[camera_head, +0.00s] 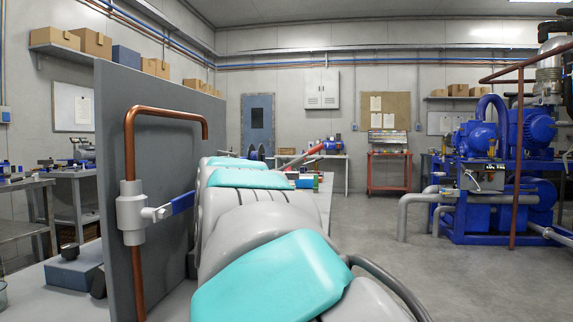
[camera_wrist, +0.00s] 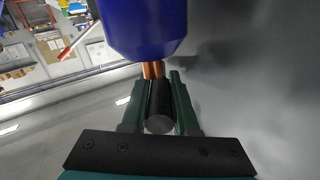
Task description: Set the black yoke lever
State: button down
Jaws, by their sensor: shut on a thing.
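In the wrist view, my gripper (camera_wrist: 159,82) has its dark green fingers on both sides of a black round bar (camera_wrist: 160,100), which I take to be the black yoke lever. The fingers are shut on it, and its round grey end faces the camera. Copper-coloured parts (camera_wrist: 153,69) show just beyond the bar, beneath a large blue body (camera_wrist: 143,25) that fills the top middle. In the head view, my grey and teal arm reaches away from the camera and hides my gripper and the lever.
A grey upright panel (camera_head: 160,80) carries a copper pipe (camera_head: 130,160) with a white valve and blue handle (camera_head: 183,203), close left of my arm. Blue pumps (camera_head: 500,140) stand at right. A red cart (camera_head: 389,165) stands at the back.

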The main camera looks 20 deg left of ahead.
jog(key=c, duration=0.7)
grip_release()
jog(key=shift+s, duration=0.1)
